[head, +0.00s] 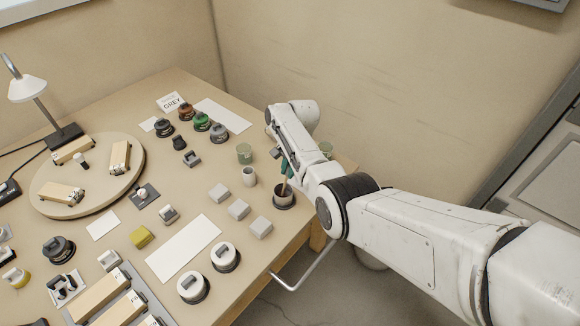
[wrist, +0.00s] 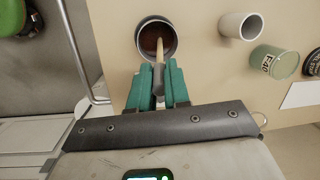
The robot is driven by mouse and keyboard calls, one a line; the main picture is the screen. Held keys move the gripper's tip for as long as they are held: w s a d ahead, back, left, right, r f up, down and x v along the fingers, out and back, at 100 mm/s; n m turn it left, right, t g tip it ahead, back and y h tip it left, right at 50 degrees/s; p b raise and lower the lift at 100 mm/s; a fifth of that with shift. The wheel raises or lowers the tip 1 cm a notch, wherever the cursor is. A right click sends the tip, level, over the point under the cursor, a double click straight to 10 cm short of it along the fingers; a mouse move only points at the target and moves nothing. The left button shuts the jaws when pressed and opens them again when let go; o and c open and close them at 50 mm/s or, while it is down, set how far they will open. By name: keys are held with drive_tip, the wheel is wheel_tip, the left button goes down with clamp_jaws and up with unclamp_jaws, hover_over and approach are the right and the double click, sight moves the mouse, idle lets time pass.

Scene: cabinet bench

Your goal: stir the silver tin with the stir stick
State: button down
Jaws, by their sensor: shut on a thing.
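The silver tin (wrist: 143,39) stands on the bench near its right edge, open at the top, with dark brown contents. My gripper (wrist: 158,82), with green fingers, is shut on the stir stick (wrist: 159,50). The stick's pale lower end reaches into the tin and appears to touch the brown contents; how deep it goes I cannot tell. In the head view my gripper (head: 286,170) is just above the tin, partly hidden by my arm.
A white cup (head: 249,177) and a green tin (head: 244,153) stand close by. Several grey blocks (head: 238,209) lie to the left. A metal rail (head: 305,270) runs off the bench edge. A white sheet (head: 184,249) lies on the bench.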

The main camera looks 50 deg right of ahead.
drive_tip(key=shift+s, duration=0.3)
drive_tip(key=shift+s+d+r+p, duration=0.1)
drive_tip(key=shift+d+r+p, duration=0.1)
drive_tip(key=shift+r+p, duration=1.1)
drive_tip(key=shift+s+d+r, duration=0.1)
drive_tip(key=shift+d+r, duration=0.1)
drive_tip(key=shift+r, duration=0.75)
drive_tip(key=shift+s+d+r, duration=0.1)
drive_tip(key=shift+d+r, duration=0.05)
drive_tip(key=shift+r, duration=0.8)
